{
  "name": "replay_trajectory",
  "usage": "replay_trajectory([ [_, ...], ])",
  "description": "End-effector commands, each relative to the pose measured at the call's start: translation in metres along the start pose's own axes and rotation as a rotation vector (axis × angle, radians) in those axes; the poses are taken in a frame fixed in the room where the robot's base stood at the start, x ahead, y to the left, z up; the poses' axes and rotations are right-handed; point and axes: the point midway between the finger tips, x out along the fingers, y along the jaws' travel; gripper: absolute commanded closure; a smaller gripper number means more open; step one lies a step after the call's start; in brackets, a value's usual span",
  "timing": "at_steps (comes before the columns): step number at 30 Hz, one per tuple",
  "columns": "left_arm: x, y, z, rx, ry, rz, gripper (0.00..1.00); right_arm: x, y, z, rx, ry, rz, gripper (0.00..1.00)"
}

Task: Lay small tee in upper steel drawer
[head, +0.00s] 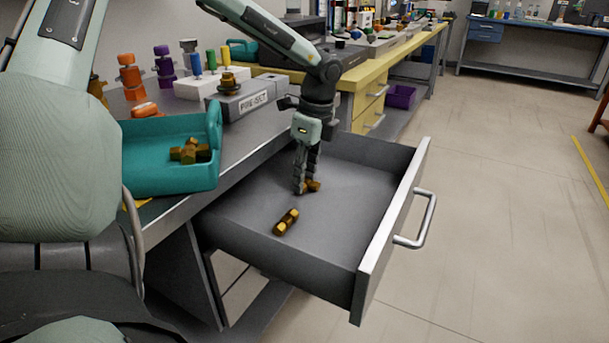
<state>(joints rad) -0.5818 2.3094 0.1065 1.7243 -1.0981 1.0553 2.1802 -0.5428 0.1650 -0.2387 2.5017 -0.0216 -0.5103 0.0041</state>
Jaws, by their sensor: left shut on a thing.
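The open steel drawer (345,225) has a grey inside and a pale front with a bar handle (420,225). My left gripper (306,188) points down into the drawer and is shut on a small brass fitting, probably the small tee (314,186). The fingers partly hide the fitting, so its full shape does not show. It is at or just above the drawer floor; I cannot tell if it touches. Another brass fitting (287,222) lies on the drawer floor, nearer to me and apart from the gripper. My right gripper is not in view.
A teal tray (165,183) holding a brass cross-shaped fitting (190,151) stands on the bench left of the drawer. Orange and purple parts, a white block with coloured pegs and a grey labelled block (243,103) stand behind it. The drawer's right half is clear.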

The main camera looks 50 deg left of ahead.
Motion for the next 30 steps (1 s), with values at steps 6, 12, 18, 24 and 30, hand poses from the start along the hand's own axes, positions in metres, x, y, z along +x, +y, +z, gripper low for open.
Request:
replay_trajectory([
  [6,0.0,0.0,0.0,0.0,0.0,0.0,0.59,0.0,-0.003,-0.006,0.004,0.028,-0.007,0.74],
  [12,0.0,0.0,0.0,0.0,0.0,0.0,0.45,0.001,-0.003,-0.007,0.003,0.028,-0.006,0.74],
  [18,0.0,0.0,0.0,0.0,0.0,0.0,0.45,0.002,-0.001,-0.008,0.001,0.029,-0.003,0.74],
  [24,-0.004,0.0,0.001,0.0,0.0,0.0,0.45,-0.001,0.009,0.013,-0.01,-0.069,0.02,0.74],
  [30,-0.05,-0.002,0.0,0.0,-0.001,-0.006,0.45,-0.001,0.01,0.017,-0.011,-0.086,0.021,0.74],
])
